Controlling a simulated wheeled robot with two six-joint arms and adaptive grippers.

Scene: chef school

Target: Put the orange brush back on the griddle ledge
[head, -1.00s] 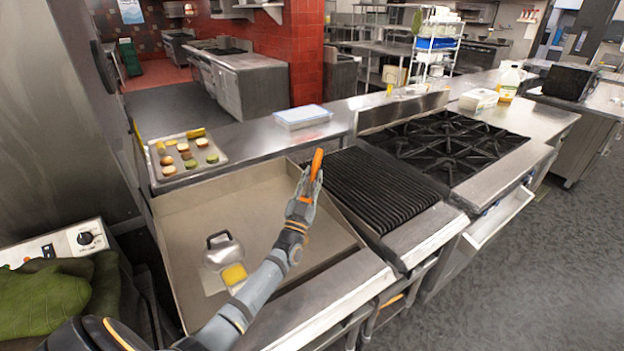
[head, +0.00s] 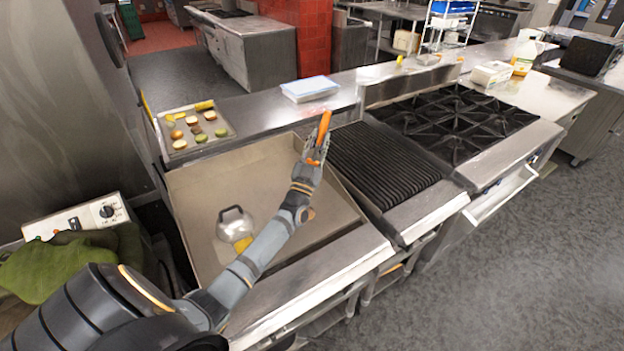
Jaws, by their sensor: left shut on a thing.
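The orange brush (head: 324,127) is held in my left gripper (head: 316,150), which is shut on it. The brush sticks up past the fingertips, tilted slightly to the right. In the head view it appears over the right back part of the griddle (head: 262,172), near the griddle's right wall. The griddle ledge (head: 280,104) runs as a steel strip behind the griddle. Whether the brush touches anything cannot be told. My right gripper is not in view.
A domed metal cover (head: 235,224) with a handle and a yellow item stand on the griddle. A tray of buns (head: 196,128) and a lidded container (head: 310,88) sit along the back ledge. A ribbed grill (head: 380,165) and a burner stove (head: 455,122) stand to the right.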

